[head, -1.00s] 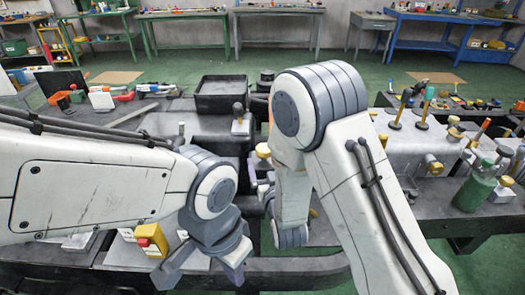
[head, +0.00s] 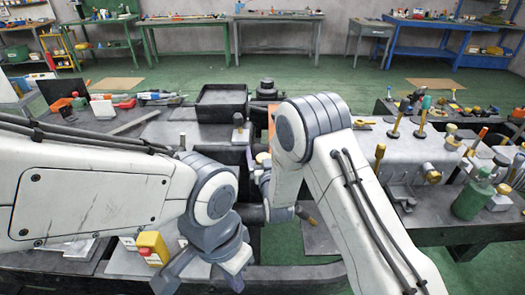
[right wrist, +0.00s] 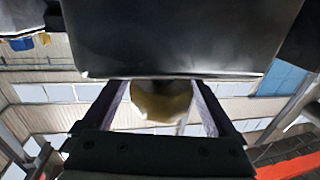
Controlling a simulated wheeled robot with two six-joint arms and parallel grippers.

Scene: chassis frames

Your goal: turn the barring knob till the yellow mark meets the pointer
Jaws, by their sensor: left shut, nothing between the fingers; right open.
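In the right wrist view a round brass-coloured knob (right wrist: 162,100) lies between the two fingers of my right gripper (right wrist: 160,108). The fingers stand apart on either side of it, and I cannot tell whether they touch it. A black block (right wrist: 170,40) covers the upper part of the view and hides part of the knob. In the head view my right arm hides its gripper and the knob. No yellow mark or pointer can be made out. My left gripper (head: 205,277) is shut and empty at the bottom of the head view, over the near bench edge.
A black tray (head: 221,101) stands at the back of the bench. A green bottle (head: 475,196) and several upright handles stand on the right.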

